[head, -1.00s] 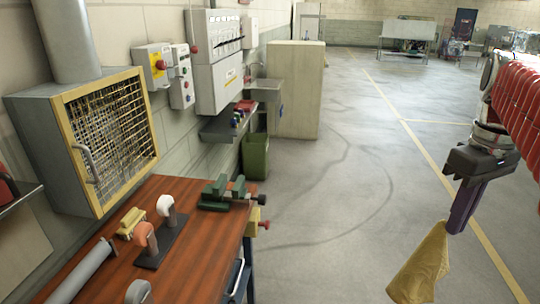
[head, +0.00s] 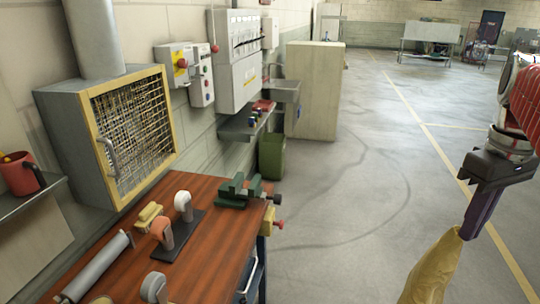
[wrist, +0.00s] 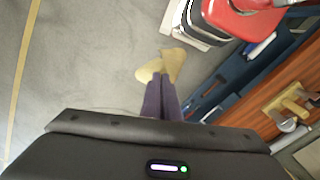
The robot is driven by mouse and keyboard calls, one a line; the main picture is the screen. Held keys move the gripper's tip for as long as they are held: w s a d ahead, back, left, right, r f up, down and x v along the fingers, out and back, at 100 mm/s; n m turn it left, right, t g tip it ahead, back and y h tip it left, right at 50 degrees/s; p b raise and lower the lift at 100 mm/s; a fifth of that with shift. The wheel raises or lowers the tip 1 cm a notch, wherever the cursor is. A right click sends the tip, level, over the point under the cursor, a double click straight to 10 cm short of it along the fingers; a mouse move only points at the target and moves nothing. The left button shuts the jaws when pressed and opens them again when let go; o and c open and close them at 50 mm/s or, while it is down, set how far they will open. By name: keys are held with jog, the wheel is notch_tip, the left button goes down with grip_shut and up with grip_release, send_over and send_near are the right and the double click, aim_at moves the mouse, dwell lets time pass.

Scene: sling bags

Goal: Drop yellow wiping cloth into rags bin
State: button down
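The yellow wiping cloth (head: 430,275) hangs from my gripper (head: 468,236) at the right of the head view, its lower end cut off by the frame. My gripper's purple fingers are closed on its top. In the wrist view the cloth (wrist: 158,68) shows just beyond the fingertips (wrist: 162,78), bunched between them. A green bin (head: 272,157) stands on the floor by the wall, beyond the bench and well to the left of my gripper. No label on it is readable, and its inside is hidden.
A wooden workbench (head: 205,265) holds a green vise (head: 240,192) and several tools at the left. A beige cabinet (head: 313,95) stands behind the bin, near a metal sink (head: 281,91). The grey floor (head: 365,185) between bench and gripper is clear.

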jog(key=w+a+f+m, duration=0.1)
jog(key=w+a+f, duration=0.2)
jog(key=w+f, duration=0.5)
jog(key=w+a+f, duration=0.2)
jog(key=w+f, duration=0.5)
jog(key=w+a+f, duration=0.4)
jog(key=a+f, duration=0.1)
jog(key=f, duration=0.2)
jog(key=w+a+f+m, duration=0.1)
jog(key=w+a+f, duration=0.3)
jog(key=f, duration=0.4)
jog(key=shift+a+m, duration=0.3)
jog(key=shift+a, duration=0.55)
jog(key=shift+s, duration=0.15)
